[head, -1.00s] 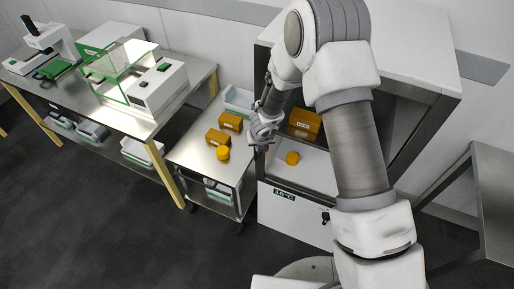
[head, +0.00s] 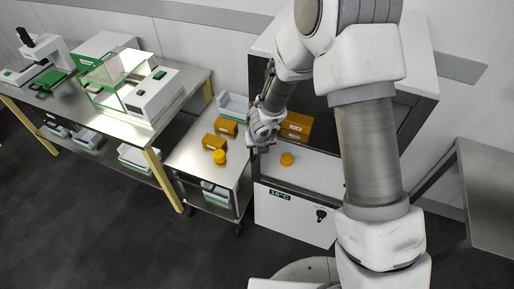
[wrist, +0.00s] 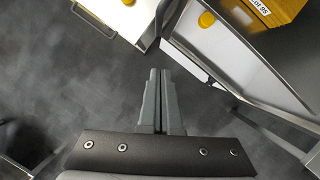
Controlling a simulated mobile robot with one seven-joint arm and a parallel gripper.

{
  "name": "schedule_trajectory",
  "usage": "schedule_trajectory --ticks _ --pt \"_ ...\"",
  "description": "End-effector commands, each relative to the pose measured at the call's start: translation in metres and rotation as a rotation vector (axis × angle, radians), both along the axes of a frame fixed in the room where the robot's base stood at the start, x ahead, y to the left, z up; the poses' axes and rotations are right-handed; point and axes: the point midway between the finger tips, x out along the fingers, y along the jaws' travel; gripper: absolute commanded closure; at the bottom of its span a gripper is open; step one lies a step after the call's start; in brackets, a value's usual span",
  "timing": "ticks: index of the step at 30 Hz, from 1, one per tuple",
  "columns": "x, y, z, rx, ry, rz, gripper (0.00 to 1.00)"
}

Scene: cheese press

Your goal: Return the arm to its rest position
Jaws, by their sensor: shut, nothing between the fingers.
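My gripper (head: 257,146) is in the head view, in front of the open cabinet (head: 292,205) marked 16°C, near its left edge. In the wrist view my gripper (wrist: 159,74) points at the gap between the cart and the cabinet. Its two fingers lie together with nothing between them. My arm reaches across the right half of the head view and hides part of the cabinet's inside.
A steel cart (head: 190,157) left of the cabinet holds orange boxes (head: 214,142) and a round orange piece (head: 219,157). An orange box (head: 297,126) and round piece (head: 287,159) are in the cabinet. A long bench (head: 75,100) stands left; a steel table (head: 490,190) right.

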Motion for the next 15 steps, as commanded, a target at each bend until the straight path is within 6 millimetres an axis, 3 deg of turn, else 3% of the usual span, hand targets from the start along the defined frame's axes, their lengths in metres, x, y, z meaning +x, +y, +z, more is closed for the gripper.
schedule_trajectory --ticks 10,13,15 --pt "-0.001 -0.001 0.009 0.000 -0.008 0.017 1.00" --pt "0.004 0.001 0.026 -0.001 -0.045 0.098 1.00" --pt "0.010 0.002 0.047 -0.007 -0.093 0.204 1.00"
